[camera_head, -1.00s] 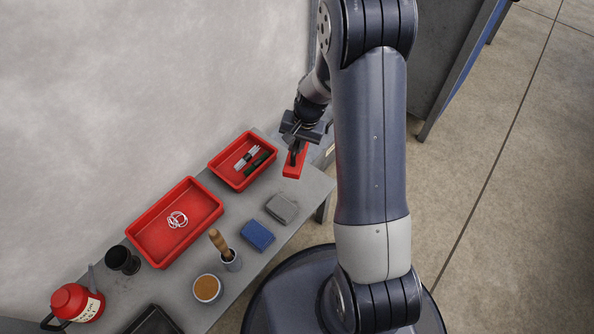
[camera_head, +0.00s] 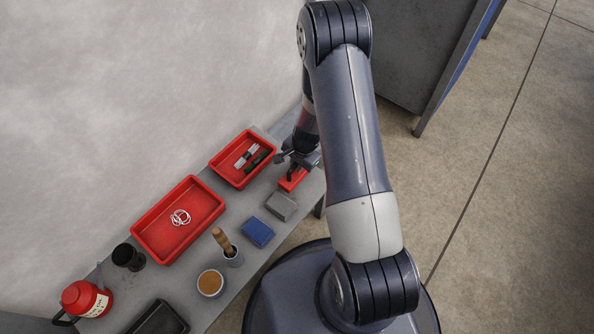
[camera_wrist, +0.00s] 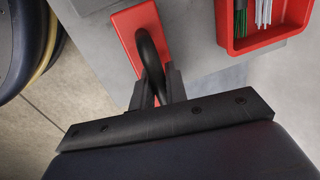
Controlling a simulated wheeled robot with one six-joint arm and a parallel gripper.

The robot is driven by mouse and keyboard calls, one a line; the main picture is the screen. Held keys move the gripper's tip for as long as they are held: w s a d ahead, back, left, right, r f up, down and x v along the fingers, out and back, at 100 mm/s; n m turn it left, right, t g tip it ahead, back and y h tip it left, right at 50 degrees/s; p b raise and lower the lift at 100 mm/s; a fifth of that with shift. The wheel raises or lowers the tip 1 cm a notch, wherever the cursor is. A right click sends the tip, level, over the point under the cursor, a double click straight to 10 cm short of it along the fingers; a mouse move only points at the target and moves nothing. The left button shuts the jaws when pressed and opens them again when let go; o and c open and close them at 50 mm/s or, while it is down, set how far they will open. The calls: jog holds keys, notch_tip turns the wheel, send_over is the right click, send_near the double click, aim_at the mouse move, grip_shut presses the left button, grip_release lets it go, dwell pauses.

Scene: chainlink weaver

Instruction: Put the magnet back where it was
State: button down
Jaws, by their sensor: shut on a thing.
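The magnet (camera_head: 293,180) is a red flat block with a dark arched handle. It is at the right end of the grey table, right of the small red tray. My gripper (camera_head: 291,167) is shut on its handle from above; my arm partly hides it in the head view. In the wrist view the magnet (camera_wrist: 130,24) shows its red block, with the handle between the fingers of my gripper (camera_wrist: 158,84). I cannot tell whether its underside touches the tabletop.
The small red tray (camera_head: 219,170) holds white and green rods. A larger red tray (camera_head: 150,238) holds white rings. A grey block (camera_head: 282,206) and a blue block (camera_head: 258,232) lie near the magnet. A brush in a cup (camera_head: 233,258) and a bowl (camera_head: 210,284) stand further left.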

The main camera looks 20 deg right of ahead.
aim_at(303, 175)
jog(key=shift+f+b, duration=0.5)
jog(key=shift+f, duration=0.95)
jog(key=shift+f, duration=0.1)
jog(key=shift+f, duration=0.15)
jog(key=c, duration=1.4)
grip_release()
notch_tip(303, 175, up, 12)
jog(key=s+d+p, duration=0.1)
jog(key=s+p, duration=0.1)
jog(key=p, duration=0.2)
jog(key=shift+d, duration=0.2)
